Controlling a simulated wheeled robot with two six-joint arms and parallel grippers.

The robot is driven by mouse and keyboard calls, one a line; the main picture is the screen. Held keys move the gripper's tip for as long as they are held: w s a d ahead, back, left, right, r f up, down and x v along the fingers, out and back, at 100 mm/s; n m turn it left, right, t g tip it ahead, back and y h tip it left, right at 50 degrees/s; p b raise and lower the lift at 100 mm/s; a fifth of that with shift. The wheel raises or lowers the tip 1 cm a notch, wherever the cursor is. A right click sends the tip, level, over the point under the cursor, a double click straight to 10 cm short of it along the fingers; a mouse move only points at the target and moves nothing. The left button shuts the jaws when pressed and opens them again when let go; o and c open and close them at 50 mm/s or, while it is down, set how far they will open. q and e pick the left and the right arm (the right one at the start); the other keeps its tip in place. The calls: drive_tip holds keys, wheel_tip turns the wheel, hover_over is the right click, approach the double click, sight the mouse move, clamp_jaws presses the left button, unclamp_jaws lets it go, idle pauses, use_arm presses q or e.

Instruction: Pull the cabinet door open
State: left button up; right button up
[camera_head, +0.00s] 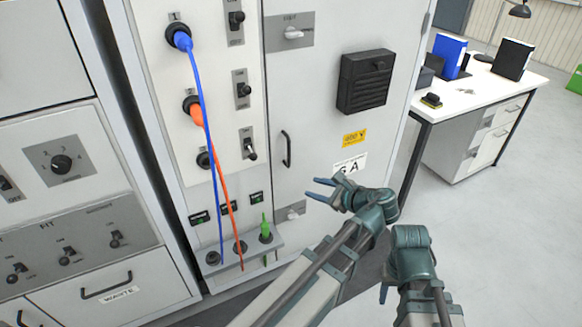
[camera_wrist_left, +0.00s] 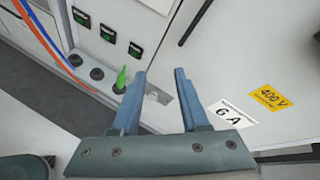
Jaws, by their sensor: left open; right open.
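The cabinet door (camera_head: 318,120) is a pale grey panel and looks closed. Its black bar handle (camera_head: 286,149) is upright near the door's left edge. The handle (camera_wrist_left: 195,22) also shows at the top of the left wrist view. Small latches sit at the door's top (camera_head: 292,33) and bottom (camera_head: 292,211). My left gripper (camera_head: 316,190) is open and empty, below and right of the handle and apart from it. In the left wrist view its two blue fingers (camera_wrist_left: 160,75) point toward the lower latch (camera_wrist_left: 155,97). My right gripper (camera_head: 385,290) is open, low beside the left arm, far from the handle.
Blue (camera_head: 205,120) and orange (camera_head: 215,165) cables hang left of the door, down to a socket ledge (camera_head: 240,262) with a green plug (camera_head: 265,230). A black box (camera_head: 366,82) protrudes from the door. A white desk (camera_head: 480,95) stands at right, with open floor before it.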

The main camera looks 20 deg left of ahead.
use_arm(q)
drive_tip(key=w+a+r+m+t+y+b, duration=0.1)
drive_tip(key=w+r+m+t+y+b, duration=0.1)
drive_tip(key=w+m+y+b, duration=0.25)
drive_tip(key=r+m, duration=0.1)
drive_tip(key=m, duration=0.1)
hover_over(289, 167)
drive_tip(key=shift+w+a+r+t+p, duration=0.1)
drive_tip(key=shift+w+a+t+p, duration=0.05)
drive_tip(key=shift+w+t+p, duration=0.2)
use_arm(e)
wheel_tip(289, 167, down, 6)
drive_tip(key=shift+r, duration=0.1)
use_arm(q)
clamp_jaws()
drive_tip(key=shift+s, duration=0.1)
idle(1.0)
